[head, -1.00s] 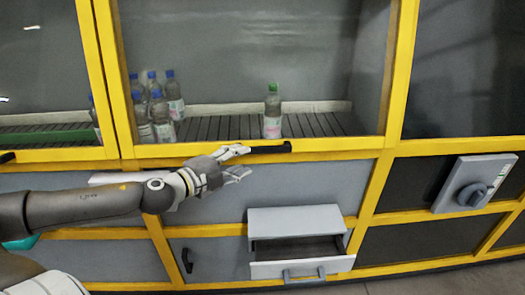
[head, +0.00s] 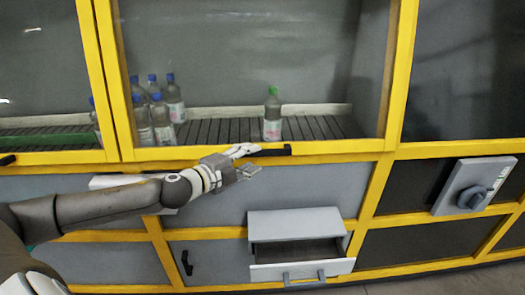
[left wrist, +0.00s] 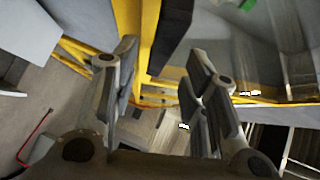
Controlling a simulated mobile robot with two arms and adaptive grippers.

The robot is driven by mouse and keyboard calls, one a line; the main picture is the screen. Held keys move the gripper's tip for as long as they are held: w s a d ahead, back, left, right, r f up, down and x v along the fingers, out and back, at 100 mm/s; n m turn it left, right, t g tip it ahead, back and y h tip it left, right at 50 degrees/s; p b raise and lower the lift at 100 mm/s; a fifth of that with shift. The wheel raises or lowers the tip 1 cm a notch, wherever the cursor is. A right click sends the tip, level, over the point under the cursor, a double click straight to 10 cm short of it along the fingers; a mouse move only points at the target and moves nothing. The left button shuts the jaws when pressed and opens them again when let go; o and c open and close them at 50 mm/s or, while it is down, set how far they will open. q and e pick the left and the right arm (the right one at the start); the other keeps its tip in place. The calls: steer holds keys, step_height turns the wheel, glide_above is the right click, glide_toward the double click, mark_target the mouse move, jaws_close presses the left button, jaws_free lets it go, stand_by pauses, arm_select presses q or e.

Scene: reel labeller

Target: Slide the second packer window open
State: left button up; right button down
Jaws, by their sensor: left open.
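The packer window (head: 250,60) is a large clear pane in a yellow frame in the middle of the head view. Its black handle (head: 272,151) sits on the lower yellow rail. My left gripper (head: 252,161) is at the left end of this handle, with its fingers apart and pointing right. In the left wrist view, the gripper (left wrist: 160,85) is open, and the dark handle (left wrist: 172,38) lies ahead between and above the fingertips. I cannot tell whether a finger touches it. My right gripper is not in view.
Behind the pane, several blue-capped bottles (head: 163,105) and one green-capped bottle (head: 272,115) stand on a conveyor. Below, a grey drawer (head: 300,271) sticks out. A rotary switch (head: 471,196) is at right. Another window's black handle (head: 8,160) shows at far left.

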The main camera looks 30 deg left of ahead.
mark_target(260, 154)
arm_select(q)
steer(key=shift+p+x, duration=0.75)
steer(key=shift+x, duration=0.85)
steer(key=shift+p+x, duration=0.45)
steer(key=shift+x, duration=0.9)
steer(key=shift+s, duration=0.1)
jaws_close()
